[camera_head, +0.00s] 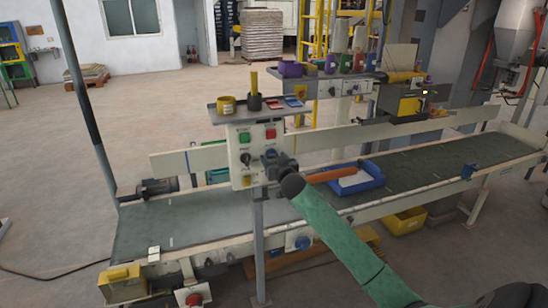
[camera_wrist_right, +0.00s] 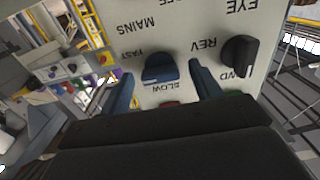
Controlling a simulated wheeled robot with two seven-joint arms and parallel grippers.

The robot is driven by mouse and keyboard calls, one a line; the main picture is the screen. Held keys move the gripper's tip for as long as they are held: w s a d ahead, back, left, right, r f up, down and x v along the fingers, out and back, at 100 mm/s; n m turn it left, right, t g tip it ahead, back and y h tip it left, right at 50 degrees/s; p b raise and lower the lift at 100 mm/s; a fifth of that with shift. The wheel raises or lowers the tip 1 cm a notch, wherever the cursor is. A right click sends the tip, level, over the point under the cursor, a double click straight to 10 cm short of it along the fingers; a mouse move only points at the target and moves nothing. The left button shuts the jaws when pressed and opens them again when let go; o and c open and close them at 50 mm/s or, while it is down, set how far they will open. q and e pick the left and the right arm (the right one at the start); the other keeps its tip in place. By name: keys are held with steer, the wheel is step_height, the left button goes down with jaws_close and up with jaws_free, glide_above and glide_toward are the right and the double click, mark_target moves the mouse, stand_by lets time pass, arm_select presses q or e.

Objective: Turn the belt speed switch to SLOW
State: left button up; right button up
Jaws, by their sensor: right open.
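The control panel (camera_head: 239,140) stands on a post in front of the conveyor, with green and red buttons on its face. In the right wrist view the panel lettering is upside down. The blue belt speed switch (camera_wrist_right: 161,66) lies between the words FAST and SLOW; I cannot tell for sure which one it points to. My right gripper (camera_head: 274,163) is at the panel's lower right and hides the switch in the head view. In the wrist view its open fingers (camera_wrist_right: 161,72) stand either side of the switch, with gaps visible. My left gripper is out of view.
A black REV/FWD knob (camera_wrist_right: 240,52) sits close beside the right-hand finger in the wrist view. A shelf (camera_head: 262,110) with cups tops the panel. The conveyor belt (camera_head: 420,168) runs behind, carrying a blue tray (camera_head: 372,176). A yellow bin (camera_head: 405,222) is below.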

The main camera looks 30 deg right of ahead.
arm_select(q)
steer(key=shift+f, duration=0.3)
arm_select(e)
steer(key=shift+w, duration=0.25)
steer(key=c, duration=1)
